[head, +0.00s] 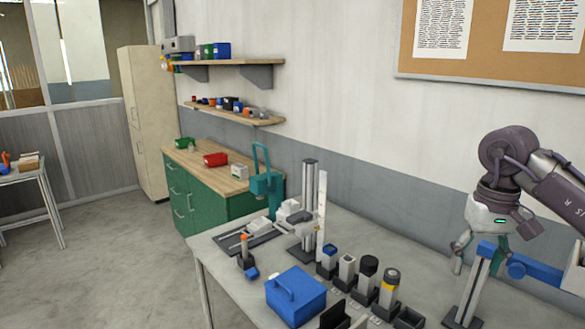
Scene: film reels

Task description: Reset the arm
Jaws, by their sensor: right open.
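My right arm comes in from the right edge of the head view. Its gripper (488,262) hangs down over the right part of the grey table (225,256). The fingers are spread apart, and nothing shows held between them. The gripper is close to a blue and grey stand (478,285); I cannot tell if they touch. My left gripper is not in this view.
A blue box (296,296) sits near the table's front edge. Several small upright holders (345,272) stand in a row beside it. A tall grey stand (309,200) is behind.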

